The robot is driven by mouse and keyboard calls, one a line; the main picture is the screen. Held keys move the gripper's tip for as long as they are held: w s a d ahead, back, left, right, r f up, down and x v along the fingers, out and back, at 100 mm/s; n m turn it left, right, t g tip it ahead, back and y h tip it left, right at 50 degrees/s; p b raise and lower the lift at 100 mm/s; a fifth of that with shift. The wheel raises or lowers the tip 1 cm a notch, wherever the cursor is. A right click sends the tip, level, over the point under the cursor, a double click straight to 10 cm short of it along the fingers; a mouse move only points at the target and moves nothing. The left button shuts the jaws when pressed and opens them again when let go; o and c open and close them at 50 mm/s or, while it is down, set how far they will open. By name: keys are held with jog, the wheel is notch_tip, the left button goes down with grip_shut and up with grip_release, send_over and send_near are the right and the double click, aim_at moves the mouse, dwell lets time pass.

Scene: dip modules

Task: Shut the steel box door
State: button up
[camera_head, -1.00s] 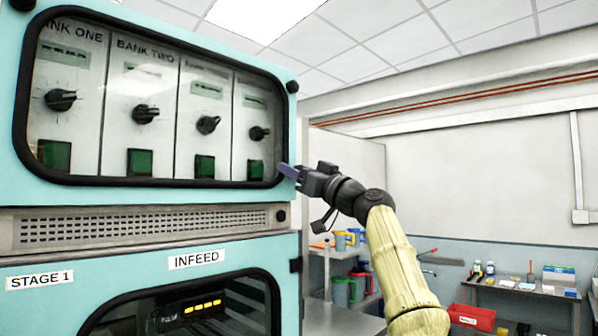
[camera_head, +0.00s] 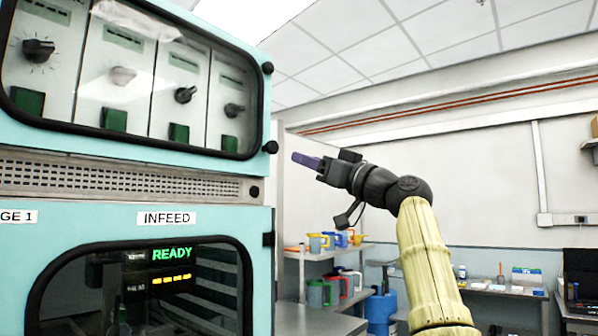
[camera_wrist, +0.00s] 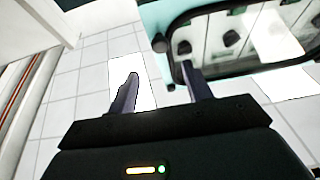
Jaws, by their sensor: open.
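No steel box or steel box door can be told for sure in these views. A teal cabinet (camera_head: 140,222) fills the left of the head view. Its upper window door (camera_head: 262,100) and lower INFEED window door (camera_head: 255,225) both look shut. My gripper (camera_head: 297,159) is raised just right of the cabinet's right edge, with its dark purple fingers pointing left. In the wrist view, my gripper (camera_wrist: 160,72) is open, with two separate fingers and nothing between them. The cabinet's upper window (camera_wrist: 235,50) shows beyond the right finger.
A shelf with coloured jugs (camera_head: 322,292) and a blue container (camera_head: 381,310) stand at the back, below my arm. A bench with bottles (camera_head: 500,289) lies at the right. The air above and right of my arm is clear.

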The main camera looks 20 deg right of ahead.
jog(key=b+v, duration=0.2)
jog(key=v, duration=0.2)
jog(key=shift+s+d, duration=0.15)
jog(key=shift+s, duration=0.1)
jog(key=shift+w, duration=0.1)
dwell(0.3)
